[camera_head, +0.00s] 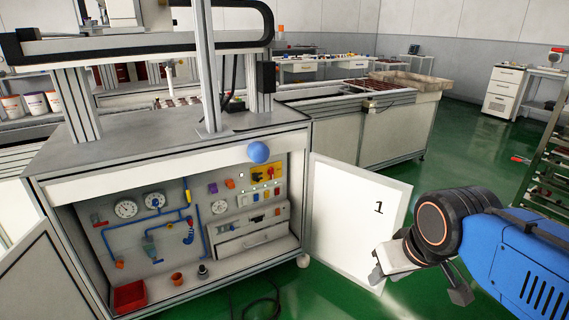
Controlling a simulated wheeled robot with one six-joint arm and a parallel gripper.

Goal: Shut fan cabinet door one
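Fan cabinet door one (345,215) is a white panel with a black "1". It stands open, swung outward from the right side of the cabinet (165,170). My gripper (418,286) is at the lower right, beside the door's free edge. Its left finger overlaps the lower outer corner of the door in the picture; I cannot tell whether it touches. The fingers look spread apart with nothing between them.
A second door (40,275) stands open at the cabinet's left. Inside are gauges, blue pipes, a red bin (130,296) and a drawer unit (248,235). A blue ball (258,152) shows at the cabinet's top edge. A dark cable (262,300) lies on the green floor.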

